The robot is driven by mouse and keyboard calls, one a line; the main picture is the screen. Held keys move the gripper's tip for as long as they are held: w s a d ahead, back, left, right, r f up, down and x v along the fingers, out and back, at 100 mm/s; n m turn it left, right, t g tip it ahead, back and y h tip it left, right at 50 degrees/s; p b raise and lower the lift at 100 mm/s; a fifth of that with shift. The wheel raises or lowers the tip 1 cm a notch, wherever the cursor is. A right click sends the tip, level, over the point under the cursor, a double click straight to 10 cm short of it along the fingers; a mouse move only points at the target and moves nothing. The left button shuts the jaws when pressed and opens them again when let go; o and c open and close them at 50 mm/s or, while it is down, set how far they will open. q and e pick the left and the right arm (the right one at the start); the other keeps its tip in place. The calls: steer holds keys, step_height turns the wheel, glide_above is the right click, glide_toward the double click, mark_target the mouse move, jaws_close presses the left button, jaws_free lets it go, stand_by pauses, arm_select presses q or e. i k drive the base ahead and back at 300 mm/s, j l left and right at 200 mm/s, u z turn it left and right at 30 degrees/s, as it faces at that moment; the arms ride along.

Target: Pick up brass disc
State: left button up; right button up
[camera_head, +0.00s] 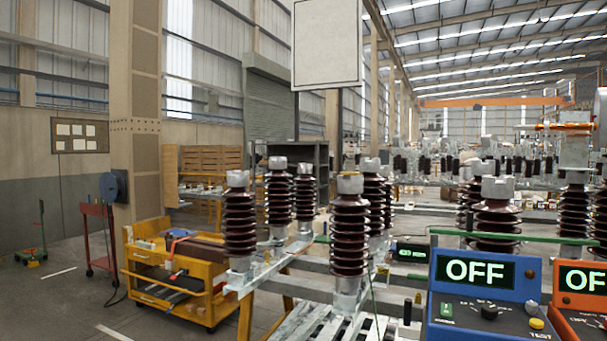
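The other insulators nearby have grey metal caps. Neither of my grippers is in view.
A blue box reading OFF (482,300) and an orange box (580,300) stand at the lower right. A yellow tool cart (190,300) stands at the left, near a beige column (137,130). Grey metal frames (320,320) carry the insulators. Floor at the lower left is open.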

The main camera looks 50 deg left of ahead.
mark_target(350, 167)
steer(key=u, duration=1.25)
